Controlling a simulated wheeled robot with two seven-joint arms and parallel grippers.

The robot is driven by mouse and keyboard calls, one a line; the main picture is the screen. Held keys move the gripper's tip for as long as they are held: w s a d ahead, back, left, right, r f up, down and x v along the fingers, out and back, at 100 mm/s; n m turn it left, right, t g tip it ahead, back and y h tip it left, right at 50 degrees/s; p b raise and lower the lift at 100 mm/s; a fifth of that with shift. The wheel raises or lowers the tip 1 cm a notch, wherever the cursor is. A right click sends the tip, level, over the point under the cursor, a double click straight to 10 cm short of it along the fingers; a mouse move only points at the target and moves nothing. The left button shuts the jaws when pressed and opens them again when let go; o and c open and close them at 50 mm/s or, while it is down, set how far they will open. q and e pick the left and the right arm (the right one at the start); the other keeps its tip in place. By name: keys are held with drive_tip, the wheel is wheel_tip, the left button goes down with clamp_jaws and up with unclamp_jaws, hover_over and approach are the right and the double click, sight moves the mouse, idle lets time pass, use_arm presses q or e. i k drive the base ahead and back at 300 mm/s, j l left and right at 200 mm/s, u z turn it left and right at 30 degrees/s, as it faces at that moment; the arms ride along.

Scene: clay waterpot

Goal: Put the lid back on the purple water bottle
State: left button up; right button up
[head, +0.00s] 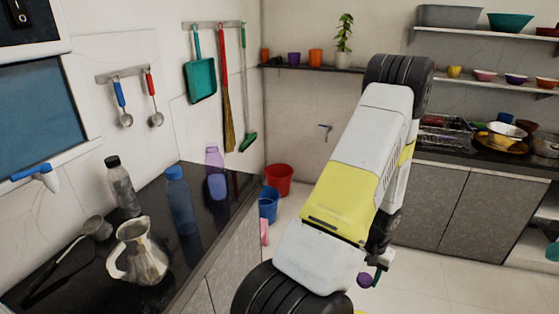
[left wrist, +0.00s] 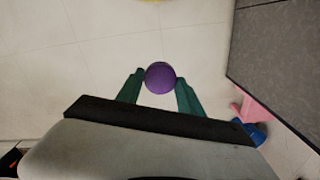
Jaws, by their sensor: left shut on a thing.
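The purple water bottle (head: 216,175) stands upright near the far right end of the dark counter (head: 210,240). It is translucent and tapers to a narrower top; I see no lid on it. My left gripper (head: 373,277) is shut on a round purple lid (head: 365,280), out over the floor, right of and well away from the counter. In the left wrist view the lid (left wrist: 160,77) sits between the two green fingertips (left wrist: 160,80), its round face showing. My right gripper is not in view.
A blue bottle (head: 179,200), a dark-capped bottle (head: 121,185), a beige pitcher (head: 139,255) and a pan (head: 96,228) stand on the counter. A red bucket (head: 280,180) and blue bucket (head: 268,205) are on the floor beyond it. Floor under the gripper looks clear.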

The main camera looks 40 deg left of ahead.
sight(214, 164)
drive_tip(key=i, duration=1.45)
drive_tip(key=u, duration=3.05)
